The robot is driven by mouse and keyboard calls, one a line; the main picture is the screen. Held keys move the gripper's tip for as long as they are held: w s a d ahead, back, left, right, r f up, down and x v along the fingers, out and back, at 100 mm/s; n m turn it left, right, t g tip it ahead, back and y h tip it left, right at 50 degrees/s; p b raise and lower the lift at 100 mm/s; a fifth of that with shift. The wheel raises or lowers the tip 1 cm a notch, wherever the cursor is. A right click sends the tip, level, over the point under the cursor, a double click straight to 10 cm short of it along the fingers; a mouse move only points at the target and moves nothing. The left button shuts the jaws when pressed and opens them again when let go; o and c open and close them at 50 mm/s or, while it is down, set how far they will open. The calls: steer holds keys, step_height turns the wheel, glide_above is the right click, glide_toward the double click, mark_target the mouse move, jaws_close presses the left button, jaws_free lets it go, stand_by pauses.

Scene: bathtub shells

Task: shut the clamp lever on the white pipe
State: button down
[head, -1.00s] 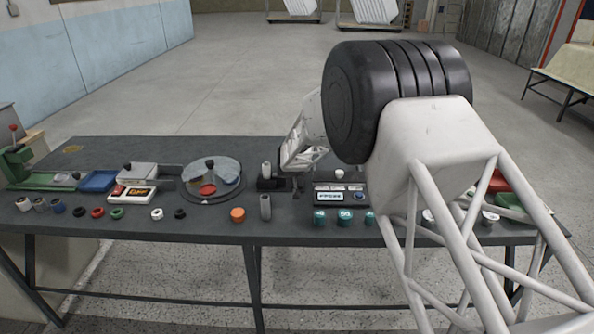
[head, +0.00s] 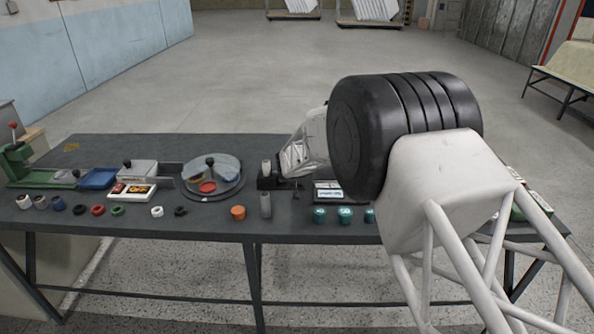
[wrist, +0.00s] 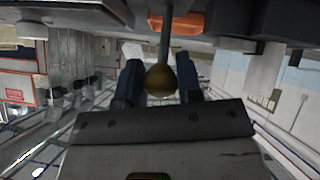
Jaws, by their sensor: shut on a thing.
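The clamp is a small dark block (head: 268,184) near the middle of the bench in the head view. A short pale pipe piece (head: 266,167) stands upright at it, and another pale grey cylinder (head: 265,204) stands just in front. My gripper (wrist: 160,82) shows in the wrist view with its two dark fingers on either side of a brownish ball knob (wrist: 160,79), shut on it. A thin dark rod (wrist: 165,40) runs from the knob toward the top of the picture. In the head view my gripper is just right of the clamp, and its fingertips are hard to make out.
Left of the clamp is a round grey turntable (head: 212,180) with a clear cover. An orange cap (head: 238,212) and several small rings lie along the front edge. Right of it, a small panel (head: 328,190) and teal caps (head: 345,215) are partly behind my arm.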

steer(key=shift+s+f, duration=0.1)
steer(key=c, duration=0.8)
jaws_free()
steer(key=shift+s, duration=0.1)
steer(key=shift+v, duration=3.8)
